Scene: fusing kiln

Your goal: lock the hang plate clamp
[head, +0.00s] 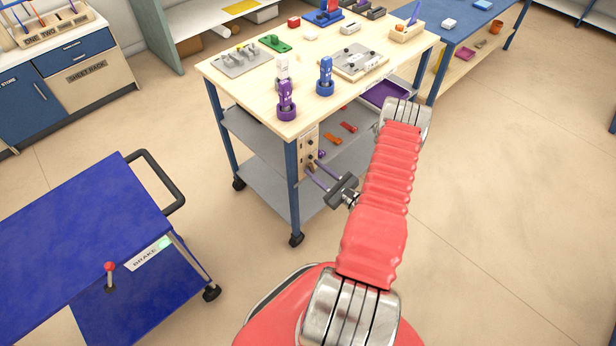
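A small light wooden plate (308,142) hangs at the front corner of the wooden-topped cart, just below the top. It carries small dark parts, and the clamp (311,164) appears to be among them, low on the plate. It is too small to tell the clamp's position. My gripper (312,168) reaches in from the lower right. Its two thin purple fingers are spread apart, with the tips close to the plate's lower part. I cannot tell whether they touch the clamp. Nothing is seen held between them.
The wooden-topped cart (312,112) holds purple, blue and white upright pieces, metal plates and small blocks. Its grey shelves (262,183) lie below. A blue cart (70,225) with a brake lever (110,270) stands at left. A blue bench (470,35) stands behind. Floor at right is clear.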

